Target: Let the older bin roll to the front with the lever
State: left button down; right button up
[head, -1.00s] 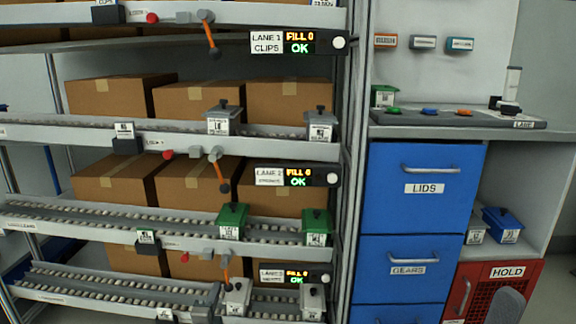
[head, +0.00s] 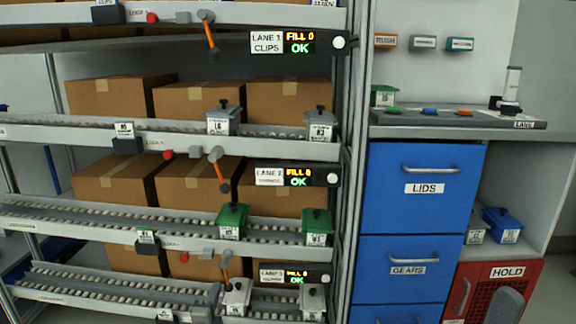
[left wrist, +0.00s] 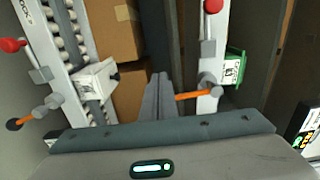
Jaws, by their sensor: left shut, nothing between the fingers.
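That lever (head: 226,268) hangs below the rail carrying two green bins (head: 232,221); one green bin shows in the left wrist view (left wrist: 234,68). Pale bins (head: 236,297) stand at the bottom lane's front. Grey bins (head: 223,119) stand on the lane above the green ones. My right gripper is not in view.
Orange levers also hang from the upper rails (head: 209,36) and (head: 220,172). Lane displays (head: 297,178) read FILL 0 and OK. Cardboard boxes (head: 120,97) sit behind the lanes. Blue drawers (head: 420,210) and a red HOLD bin (head: 530,275) stand to the right.

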pick_arm(q)
jog(key=shift+d, duration=0.25)
dwell(0.4)
jog(key=shift+d, duration=0.9)
jog(key=shift+s, duration=0.15)
jog(key=s+a+p, duration=0.1)
jog(key=s+p, duration=0.1)
jog(key=s, duration=0.5)
jog(key=shift+s+a+p, duration=0.25)
jog(key=shift+s+p, duration=0.1)
dwell(0.3)
